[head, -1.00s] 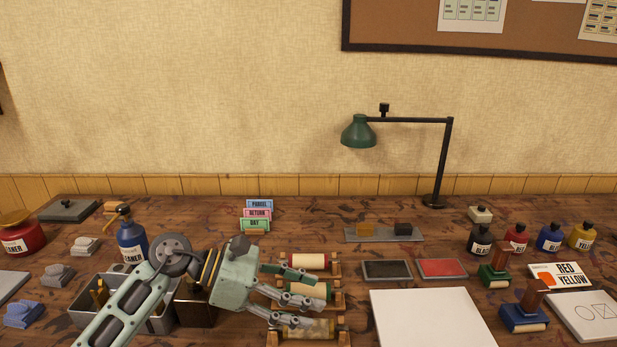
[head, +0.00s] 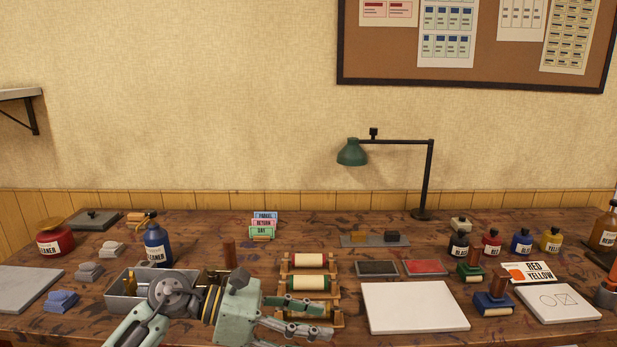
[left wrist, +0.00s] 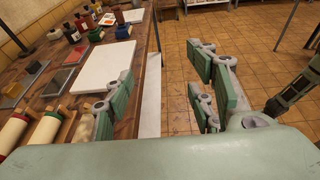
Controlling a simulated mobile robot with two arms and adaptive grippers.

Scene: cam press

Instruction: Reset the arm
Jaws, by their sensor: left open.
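My left gripper (head: 322,318) is at the front of the workbench in the head view, with its fingers spread, pointing right and holding nothing. Its wrist is in front of the grey metal bin, and its fingers partly cover the nearest roller of the roller rack (head: 335,316). In the left wrist view, the left gripper (left wrist: 165,95) shows its green-padded fingers wide apart, with bench edge and tiled floor between them. My right gripper is not visible.
Near the gripper are the grey bin (head: 122,290), a white board (head: 415,307), black (head: 377,268) and red (head: 424,267) ink pads and a blue stamp (head: 493,303). A green lamp (head: 352,152) stands behind. Tiled floor (left wrist: 175,110) lies beyond the bench edge.

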